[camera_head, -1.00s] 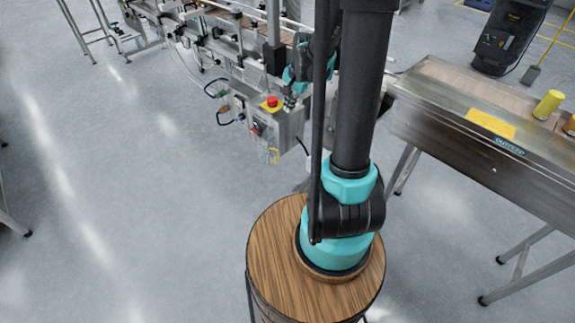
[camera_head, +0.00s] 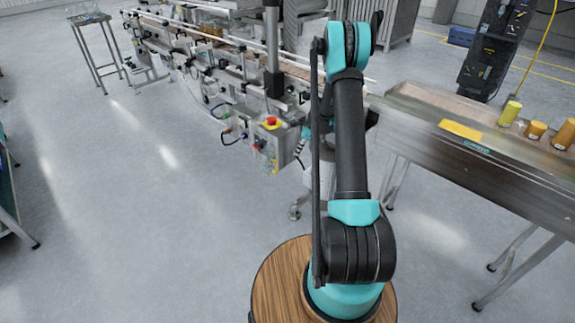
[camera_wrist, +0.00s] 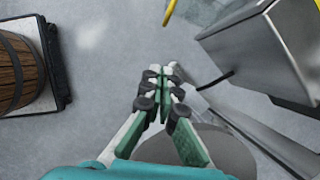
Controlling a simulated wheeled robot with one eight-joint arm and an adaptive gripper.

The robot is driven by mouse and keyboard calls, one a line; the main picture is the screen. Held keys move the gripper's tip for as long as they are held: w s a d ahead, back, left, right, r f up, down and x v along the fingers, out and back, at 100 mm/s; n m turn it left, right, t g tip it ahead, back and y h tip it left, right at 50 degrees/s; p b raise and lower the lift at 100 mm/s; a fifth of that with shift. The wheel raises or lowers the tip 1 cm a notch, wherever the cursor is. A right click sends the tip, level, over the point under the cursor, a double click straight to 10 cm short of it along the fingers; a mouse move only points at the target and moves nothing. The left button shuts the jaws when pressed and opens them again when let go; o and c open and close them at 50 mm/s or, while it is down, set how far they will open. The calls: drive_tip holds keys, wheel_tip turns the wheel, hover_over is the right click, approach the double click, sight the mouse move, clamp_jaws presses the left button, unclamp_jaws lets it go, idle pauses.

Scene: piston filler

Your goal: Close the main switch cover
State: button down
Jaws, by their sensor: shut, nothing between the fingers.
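In the head view a grey control box (camera_head: 285,146) with a red button (camera_head: 271,121) on a yellow plate stands at the front of the conveyor machine. Small controls and a yellow part (camera_head: 271,167) show on its left face; the main switch cover is too small to make out. In the wrist view a grey metal box (camera_wrist: 255,52) is at upper right, and a yellow curved part (camera_wrist: 168,12) shows at the top edge. My gripper (camera_wrist: 163,72) is shut and empty, left of the box and apart from it. In the head view my arm hides most of it.
The conveyor line (camera_head: 215,62) runs back to the left behind the control box. A steel table (camera_head: 475,150) with yellow and amber containers stands at right. A dark machine (camera_head: 497,50) is behind it. The floor (camera_head: 130,200) at left is open.

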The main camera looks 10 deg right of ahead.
drive_tip(key=w+a+f, duration=0.2)
drive_tip(key=a+f, duration=0.5)
drive_tip(key=f, duration=0.2)
drive_tip(key=shift+w, duration=0.15)
drive_tip(key=shift+a, duration=0.1)
